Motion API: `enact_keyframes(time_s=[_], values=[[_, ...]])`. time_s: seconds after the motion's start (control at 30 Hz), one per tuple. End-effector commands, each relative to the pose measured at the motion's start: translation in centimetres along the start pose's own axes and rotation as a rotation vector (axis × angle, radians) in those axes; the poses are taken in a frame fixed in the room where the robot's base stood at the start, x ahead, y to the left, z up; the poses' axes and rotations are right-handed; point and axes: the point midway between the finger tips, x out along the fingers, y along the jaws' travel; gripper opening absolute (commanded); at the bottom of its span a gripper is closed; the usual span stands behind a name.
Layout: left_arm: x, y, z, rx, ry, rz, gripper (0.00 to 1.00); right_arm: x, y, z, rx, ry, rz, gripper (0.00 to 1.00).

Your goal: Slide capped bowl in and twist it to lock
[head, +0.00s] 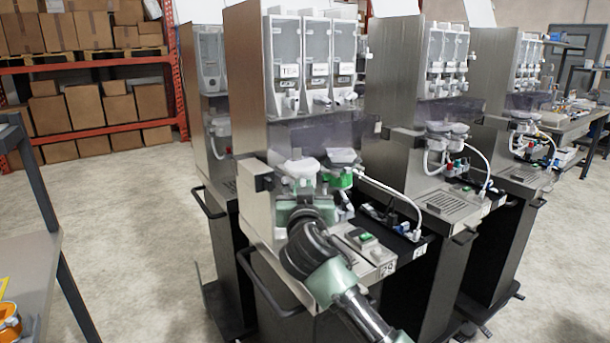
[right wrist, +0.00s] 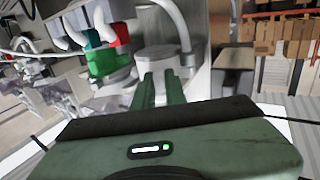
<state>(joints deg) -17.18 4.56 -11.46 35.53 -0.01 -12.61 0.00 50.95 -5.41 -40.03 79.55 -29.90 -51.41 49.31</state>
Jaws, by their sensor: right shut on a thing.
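The dispenser (head: 245,90) stands in the middle of the head view, with several clear hoppers above and a working bay below. A bowl with a white cap (head: 301,167) is at the left of the bay. It also shows as a pale round body (right wrist: 156,56) in the right wrist view. My right gripper (head: 302,192) is shut on this bowl from the front, and its green fingers (right wrist: 160,88) hide part of it. The frames do not show whether the bowl is locked. A second white-capped bowl (head: 342,156) with a green part sits beside it. My left gripper is not in view.
A front panel with a green button (head: 364,237) lies to the right of my gripper. A white hose (head: 392,193) runs near it. Similar dispensers (head: 395,70) stand close on the right. A table (head: 30,265) is at the left edge, with open floor between.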

Motion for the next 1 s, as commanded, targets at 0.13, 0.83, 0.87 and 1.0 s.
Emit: enact_keyframes(time_s=[0.13, 0.83, 0.87, 1.0], values=[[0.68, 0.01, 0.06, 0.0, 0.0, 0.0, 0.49, 0.02, -0.4, 0.3, 0.002, -0.003, 0.015, 0.0], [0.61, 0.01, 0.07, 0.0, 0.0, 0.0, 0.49, 0.05, -0.26, -0.04, 0.0, 0.001, 0.022, 0.38], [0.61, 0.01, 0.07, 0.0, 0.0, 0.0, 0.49, 0.05, -0.25, -0.05, 0.0, 0.001, 0.022, 0.38], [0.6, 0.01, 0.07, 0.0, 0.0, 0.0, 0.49, 0.04, -0.21, -0.03, 0.0, 0.001, 0.023, 0.38]])
